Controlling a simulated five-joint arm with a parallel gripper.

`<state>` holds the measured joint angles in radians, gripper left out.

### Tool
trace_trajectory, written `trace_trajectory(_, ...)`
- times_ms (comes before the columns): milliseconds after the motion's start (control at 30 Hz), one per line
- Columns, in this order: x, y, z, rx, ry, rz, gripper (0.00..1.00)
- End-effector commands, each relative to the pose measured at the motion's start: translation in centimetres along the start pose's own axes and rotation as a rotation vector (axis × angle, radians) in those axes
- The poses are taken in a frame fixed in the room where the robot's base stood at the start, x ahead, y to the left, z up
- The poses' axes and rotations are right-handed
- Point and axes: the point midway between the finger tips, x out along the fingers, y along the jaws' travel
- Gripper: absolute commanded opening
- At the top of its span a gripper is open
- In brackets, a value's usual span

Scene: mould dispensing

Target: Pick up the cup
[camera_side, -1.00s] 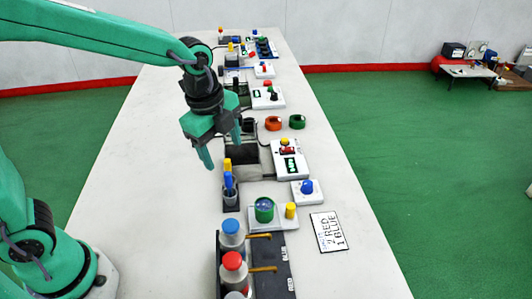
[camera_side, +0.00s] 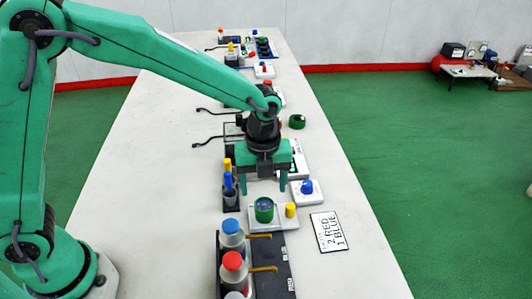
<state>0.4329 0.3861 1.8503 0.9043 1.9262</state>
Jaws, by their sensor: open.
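A short green round cup (camera_side: 264,212) with a dark blue inside stands upright on a white plate (camera_side: 264,226), left of a yellow knob (camera_side: 291,209). My gripper (camera_side: 266,187) points down with its fingers apart. It is empty, and its fingertips show just above and behind the cup in the picture. I cannot tell the exact height of the fingertips above the plate.
A dark rack (camera_side: 270,270) holds blue-capped (camera_side: 231,228) and red-capped (camera_side: 233,262) bottles in front. A holder (camera_side: 231,200) with blue and yellow tools stands left. A blue-knobbed white box (camera_side: 307,191) and a card (camera_side: 328,232) lie right. The table's left side is clear.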

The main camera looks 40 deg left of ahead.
Motion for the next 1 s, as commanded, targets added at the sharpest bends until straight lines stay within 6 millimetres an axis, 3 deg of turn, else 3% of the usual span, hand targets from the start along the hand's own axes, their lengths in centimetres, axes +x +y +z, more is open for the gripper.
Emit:
trace_trajectory(200, 1.7, 0.1, 0.0, -0.001, 0.001, 0.002, 0.67)
trace_trajectory(533, 2.5, 0.0, -0.1, -0.002, 0.001, 0.002, 0.67)
trace_trajectory(1000, 6.9, -0.1, -0.2, -0.002, 0.001, 0.002, 0.67)
